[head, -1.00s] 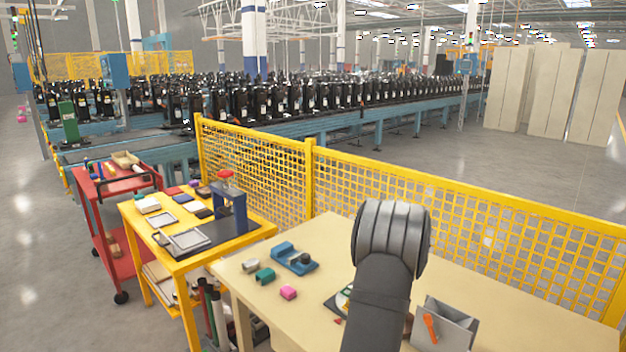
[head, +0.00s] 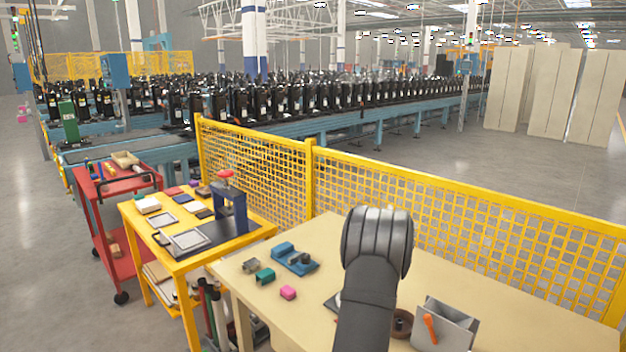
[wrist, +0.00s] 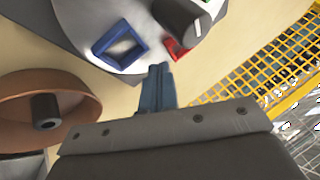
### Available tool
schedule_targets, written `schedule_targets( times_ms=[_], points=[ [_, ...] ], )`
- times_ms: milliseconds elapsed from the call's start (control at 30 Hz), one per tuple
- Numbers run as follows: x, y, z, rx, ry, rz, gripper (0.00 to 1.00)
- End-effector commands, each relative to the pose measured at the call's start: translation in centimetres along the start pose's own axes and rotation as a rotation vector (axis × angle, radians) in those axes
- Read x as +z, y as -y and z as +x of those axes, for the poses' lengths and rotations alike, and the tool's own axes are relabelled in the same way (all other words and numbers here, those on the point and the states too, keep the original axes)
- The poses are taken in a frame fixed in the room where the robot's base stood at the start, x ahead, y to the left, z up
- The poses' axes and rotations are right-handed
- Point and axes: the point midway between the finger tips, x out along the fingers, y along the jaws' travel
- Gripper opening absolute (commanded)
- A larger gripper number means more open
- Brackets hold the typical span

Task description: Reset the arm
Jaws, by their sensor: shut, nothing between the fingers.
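My gripper (wrist: 160,72) shows in the wrist view as blue-grey fingers closed together, with nothing between them. It is above the tan table (head: 500,305), close to a pale grey plate (wrist: 95,30) that bears a blue square frame (wrist: 120,45), a red piece (wrist: 177,48) and a dark cylinder (wrist: 188,20). I cannot tell whether the fingertips touch the plate. In the head view my dark arm stands over the table and hides the gripper and most of the plate.
A brown round dish (wrist: 45,108) with a dark hub lies beside the plate. A grey bin (head: 445,325) with an orange item stands right of my arm. Blue, green and pink pieces (head: 288,292) lie on the left of the table. A yellow mesh fence (head: 450,210) runs behind it.

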Motion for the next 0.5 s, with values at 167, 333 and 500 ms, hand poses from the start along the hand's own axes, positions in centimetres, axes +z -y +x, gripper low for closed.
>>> schedule_targets(
  times_ms=[167,333,500],
  points=[
    [-0.5,-1.4,-0.5,0.001,0.0,0.004,0.0],
    [-1.3,-3.3,-1.6,0.001,-0.002,0.005,0.0],
    [-1.8,-3.8,-4.1,0.0,-0.002,0.001,0.0]
  ],
)
